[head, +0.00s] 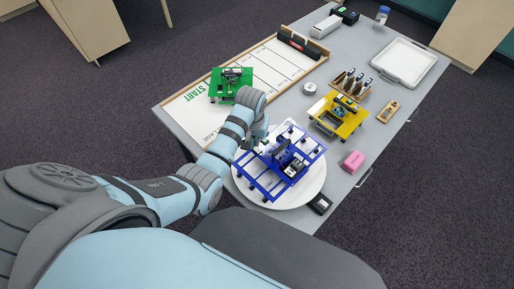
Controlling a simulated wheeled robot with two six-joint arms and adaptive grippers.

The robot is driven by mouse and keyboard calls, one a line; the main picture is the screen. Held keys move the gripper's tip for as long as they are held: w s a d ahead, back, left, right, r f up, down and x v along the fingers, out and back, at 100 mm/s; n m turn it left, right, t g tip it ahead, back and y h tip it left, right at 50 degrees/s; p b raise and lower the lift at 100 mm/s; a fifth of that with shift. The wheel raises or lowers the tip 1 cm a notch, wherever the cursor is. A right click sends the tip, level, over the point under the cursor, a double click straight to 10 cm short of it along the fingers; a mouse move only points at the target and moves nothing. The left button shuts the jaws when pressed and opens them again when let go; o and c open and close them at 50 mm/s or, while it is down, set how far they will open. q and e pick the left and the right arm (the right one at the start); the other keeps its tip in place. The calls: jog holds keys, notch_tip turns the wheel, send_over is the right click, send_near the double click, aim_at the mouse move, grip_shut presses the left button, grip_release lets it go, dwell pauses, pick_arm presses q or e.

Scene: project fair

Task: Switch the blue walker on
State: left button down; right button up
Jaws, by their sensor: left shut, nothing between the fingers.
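The blue walker (284,162) stands on a round white board (306,190) near the front of the table. It has an open blue frame with a dark unit and small parts at its middle. My left arm reaches in from the left, and my left gripper (257,142) is at the walker's far-left side, close to its frame. The gripper is shut with nothing in it. I cannot tell whether its fingertips touch the walker. The walker's switch is too small to make out. My right gripper is not in view.
A green walker (229,84) stands on the white track board (262,73) at left. A yellow walker (338,117), a pink block (353,161) and a small black box (320,204) lie to the right. A white tray (404,61) sits at the far right.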

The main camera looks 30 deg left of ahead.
pick_arm(q)
jog(key=shift+f+b, duration=0.55)
jog(key=shift+f, duration=0.5)
dwell(0.7)
notch_tip(320, 180, up, 3)
jog(key=p, duration=0.3)
jog(key=shift+f, duration=0.1)
jog(key=shift+r, duration=0.3)
jog(key=shift+r+b, duration=0.3)
jog(key=shift+r, duration=1.55)
